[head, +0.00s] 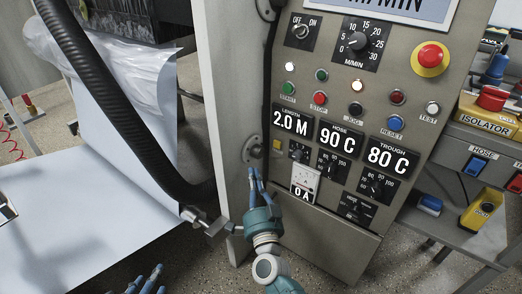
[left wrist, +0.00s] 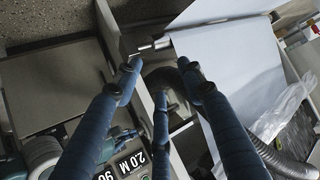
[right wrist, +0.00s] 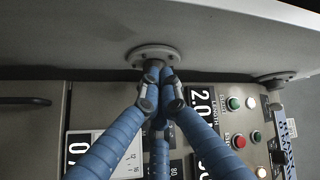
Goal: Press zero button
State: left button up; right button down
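The grey control panel (head: 331,205) stands at centre right with a black length display (head: 291,123) reading 2.0 M. I cannot make out any button labelled zero.
White sheet (head: 60,215) and a thick black hose (head: 125,120) lie left of the panel. Coloured buttons, dials and a red emergency stop (head: 430,58) cover its upper face. A side console with a yellow isolator box (head: 487,113) stands at right.

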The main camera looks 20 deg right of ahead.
aim_at(277, 144)
pick_arm(q)
jog(key=shift+w+a+r, duration=0.1)
jog(key=shift+a+r, duration=0.05)
jog(key=shift+r, duration=0.3)
jog(key=shift+w+a+r, duration=0.1)
jog(key=shift+a+r, duration=0.05)
jog(key=shift+r, duration=0.3)
pick_arm(e)
jog(key=shift+w+r+m+t+h, duration=0.15)
jog(key=shift+w+r+m+h, duration=0.1)
jog(key=shift+r, duration=0.25)
jog(key=shift+w+r+m+t+h, duration=0.15)
jog(key=shift+w+r+m, duration=0.1)
jog(key=shift+r, duration=0.2)
pick_arm(q)
jog(key=shift+w, duration=0.1)
pick_arm(e)
jog(key=shift+d, duration=0.1)
pick_arm(q)
jog(key=w+d+r+t+h+b, duration=0.1)
jog(key=w+r+t, duration=0.3)
jog(key=r, duration=0.6)
jog(key=shift+w+d+r+t+h+b, duration=0.35)
jog(key=shift+d+t+b, duration=0.35)
jog(key=shift+d+t, duration=0.25)
pick_arm(e)
jog(key=w+d, duration=0.5)
jog(key=d, duration=0.1)
jog(key=shift+w+d, duration=0.2)
jog(key=shift+d, duration=0.2)
